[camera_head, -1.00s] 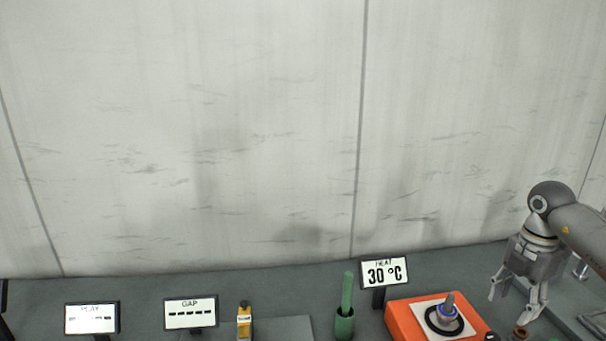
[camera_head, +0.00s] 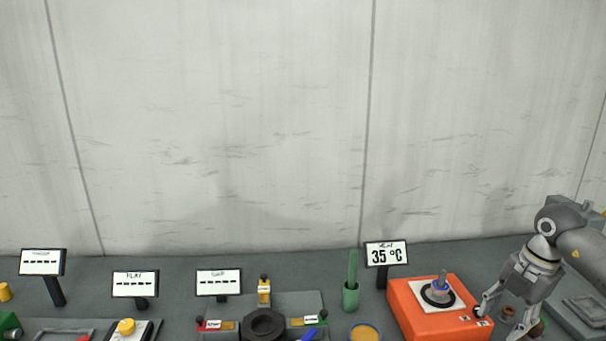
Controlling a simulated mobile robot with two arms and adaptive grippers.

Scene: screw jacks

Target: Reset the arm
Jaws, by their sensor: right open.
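My right gripper (camera_head: 497,320) is at the lower right, pointing down, with its fingers apart and nothing seen between them. One fingertip is at the right front corner of the orange heater box (camera_head: 415,318), by its small buttons; I cannot tell whether it touches. A dark ring with a blue and grey part (camera_head: 439,291) sits on the box's pale top plate. The heat display (camera_head: 386,254) behind it reads 35 °C. My left gripper is not in view.
A green cup (camera_head: 351,297) holding a green rod stands left of the heater. A dark round fixture (camera_head: 264,325), a yellow-topped tool (camera_head: 264,290) and a tan dish (camera_head: 365,333) are nearby. A grey tray (camera_head: 590,308) lies at far right.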

